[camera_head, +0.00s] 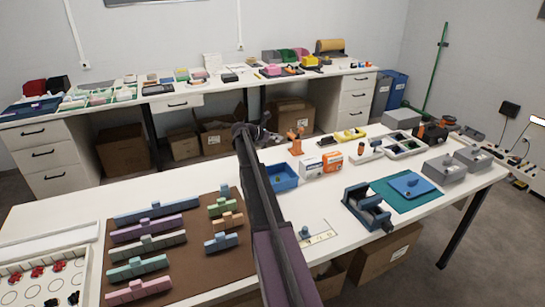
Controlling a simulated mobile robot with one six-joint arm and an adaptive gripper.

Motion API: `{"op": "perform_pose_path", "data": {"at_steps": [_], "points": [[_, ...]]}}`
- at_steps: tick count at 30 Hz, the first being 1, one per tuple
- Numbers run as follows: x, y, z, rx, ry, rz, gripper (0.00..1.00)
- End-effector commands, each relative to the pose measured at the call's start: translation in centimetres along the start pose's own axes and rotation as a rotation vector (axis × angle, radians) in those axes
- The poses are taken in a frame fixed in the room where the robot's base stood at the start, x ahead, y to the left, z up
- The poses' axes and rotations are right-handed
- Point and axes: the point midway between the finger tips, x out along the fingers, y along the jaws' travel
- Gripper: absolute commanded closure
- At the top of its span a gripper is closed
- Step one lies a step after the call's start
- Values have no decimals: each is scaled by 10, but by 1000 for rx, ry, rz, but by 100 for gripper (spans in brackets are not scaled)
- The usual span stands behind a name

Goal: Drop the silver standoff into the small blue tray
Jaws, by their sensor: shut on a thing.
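The small blue tray (284,186) stands on the near white table, just right of my arm, and its left side is partly covered by the arm. My gripper (268,137) is above and beyond the tray in the picture, at the far end of my dark arm. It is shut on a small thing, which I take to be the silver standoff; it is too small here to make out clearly. I cannot tell the height of the gripper above the table.
White and orange boxes (326,163) stand right of the tray, with an orange stand (295,142) behind them. A blue clamp-like fixture (366,209) and a green mat (405,192) lie further right. A brown board (187,272) with coloured blocks fills the left.

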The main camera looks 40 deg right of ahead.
Motion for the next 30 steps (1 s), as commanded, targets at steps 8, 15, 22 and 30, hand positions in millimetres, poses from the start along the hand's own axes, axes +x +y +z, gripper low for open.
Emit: {"op": "perform_pose_path", "data": {"at_steps": [8,15,22,30], "points": [[-12,5,-5,-5,0,13,100],[-20,-3,-8,-10,0,25,100],[-36,-34,-14,-22,1,53,100],[-61,-87,-24,-43,1,104,100]]}}
